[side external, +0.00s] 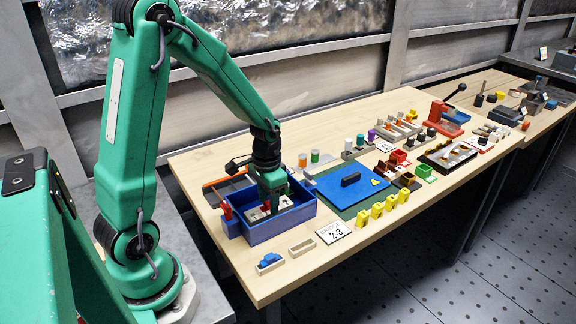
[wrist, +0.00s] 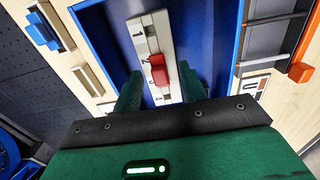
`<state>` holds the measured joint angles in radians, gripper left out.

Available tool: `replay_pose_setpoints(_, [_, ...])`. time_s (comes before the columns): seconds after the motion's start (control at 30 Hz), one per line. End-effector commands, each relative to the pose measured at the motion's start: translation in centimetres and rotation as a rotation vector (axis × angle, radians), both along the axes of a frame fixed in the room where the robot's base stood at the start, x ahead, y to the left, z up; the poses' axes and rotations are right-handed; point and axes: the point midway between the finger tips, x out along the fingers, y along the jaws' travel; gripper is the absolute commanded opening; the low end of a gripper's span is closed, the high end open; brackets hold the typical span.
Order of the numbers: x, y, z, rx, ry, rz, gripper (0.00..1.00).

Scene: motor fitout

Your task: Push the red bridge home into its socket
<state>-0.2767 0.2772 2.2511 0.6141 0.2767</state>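The red bridge (wrist: 158,72) sits on a pale grey terminal block (wrist: 147,35) with numbered positions, inside an open blue box (wrist: 95,22). The bridge looks slightly skewed on the block; how deep it sits cannot be told. My gripper (wrist: 160,82) is open, its two green fingers apart on either side of the block near the bridge, with gaps on both sides. In the side view my gripper (side external: 272,196) reaches down into the blue box (side external: 278,231) and partly hides the block and bridge.
The blue box walls stand close around my gripper. A blue part (side external: 269,259) in a small tray and an empty wooden tray (side external: 302,247) lie in front. A blue panel with a black handle (side external: 350,179) lies to the right. A grey rack with orange edging (side external: 222,186) is behind.

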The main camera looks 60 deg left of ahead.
Motion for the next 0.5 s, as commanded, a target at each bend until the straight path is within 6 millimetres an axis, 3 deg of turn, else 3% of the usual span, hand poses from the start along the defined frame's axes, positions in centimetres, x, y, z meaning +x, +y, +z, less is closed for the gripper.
replay_pose_setpoints(0.5, [0.1, 0.0, 1.1, 0.001, -0.003, 0.0, 0.41])
